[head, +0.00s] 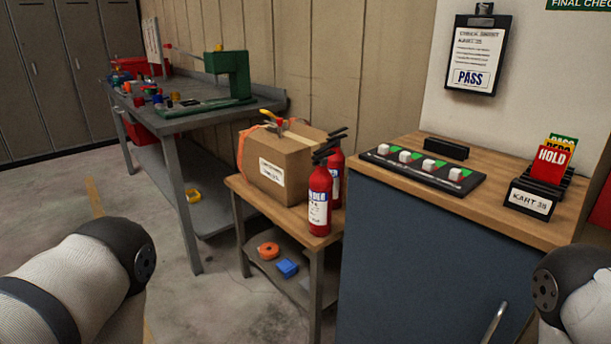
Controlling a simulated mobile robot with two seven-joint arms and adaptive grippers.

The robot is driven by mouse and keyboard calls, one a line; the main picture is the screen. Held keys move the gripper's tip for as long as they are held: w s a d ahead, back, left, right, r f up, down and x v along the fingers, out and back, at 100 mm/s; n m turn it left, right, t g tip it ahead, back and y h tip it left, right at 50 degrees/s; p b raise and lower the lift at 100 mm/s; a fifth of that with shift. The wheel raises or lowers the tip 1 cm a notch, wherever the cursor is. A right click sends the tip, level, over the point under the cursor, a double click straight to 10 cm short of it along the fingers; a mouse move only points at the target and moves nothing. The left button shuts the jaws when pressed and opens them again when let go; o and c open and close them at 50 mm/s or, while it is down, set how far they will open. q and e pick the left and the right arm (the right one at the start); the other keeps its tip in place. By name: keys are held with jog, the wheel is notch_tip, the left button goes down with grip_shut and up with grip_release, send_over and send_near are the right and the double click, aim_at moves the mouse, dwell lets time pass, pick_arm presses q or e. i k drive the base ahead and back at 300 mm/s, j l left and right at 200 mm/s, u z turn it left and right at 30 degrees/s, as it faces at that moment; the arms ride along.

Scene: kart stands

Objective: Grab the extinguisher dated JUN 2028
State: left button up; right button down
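Two red fire extinguishers with black handles stand upright on a small wooden-topped table (237,184). The front extinguisher (320,185) has a white label with dark print. The rear extinguisher (337,160) stands just behind it and is partly hidden by it. The date on either label is too small to read from here. Parts of my left and right arms show at the lower left and lower right corners. Neither gripper is in view.
A cardboard box (283,165) with pliers on top sits left of the extinguishers. A blue cabinet (420,265) stands close on their right, bearing a switch panel (424,168) and a card holder (535,192). A metal workbench (180,130) stands behind left. The floor at left is clear.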

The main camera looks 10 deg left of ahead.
aim_at(336, 162)
jog(key=i+j+z, duration=0.45)
jog(key=j, duration=0.3)
jog(key=i+j+z, duration=0.1)
jog(key=j+z, duration=0.4)
jog(key=j, duration=0.3)
jog(key=i+j+z, duration=0.1)
jog(key=j+z, duration=0.35)
jog(key=j, duration=0.45)
jog(key=k+j+z, duration=0.1)
jog(key=j+z, duration=0.35)
jog(key=j, duration=0.4)
